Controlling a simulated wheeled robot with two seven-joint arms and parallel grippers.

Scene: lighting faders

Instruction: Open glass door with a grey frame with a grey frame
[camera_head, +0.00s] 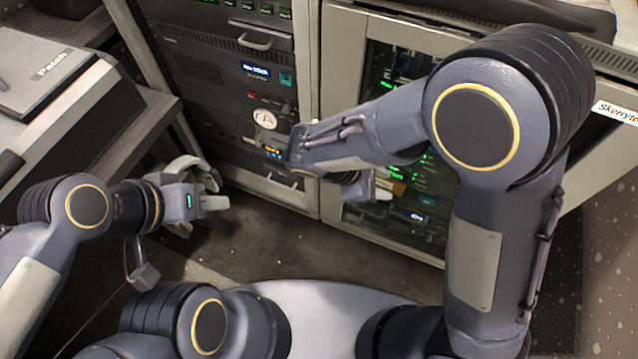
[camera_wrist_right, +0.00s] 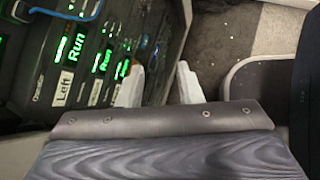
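The glass door with a grey frame (camera_head: 334,62) is on the right-hand rack in the head view. Lit equipment shows through its glass, and my right arm covers much of it. My right gripper (camera_head: 362,188) is in front of the door's lower left part, partly hidden by my own wrist. In the right wrist view its two pale fingertips (camera_wrist_right: 160,84) stand apart, near the edge of the dark rack front with green lights. I cannot tell whether they touch the door. My left gripper (camera_head: 208,196) is open and empty, low in front of the left rack.
A dark rack (camera_head: 205,65) with handles and a round sticker stands left of the door. A desk with a grey console (camera_head: 45,75) is at the left. Carpeted floor (camera_head: 270,235) is free in front of the racks.

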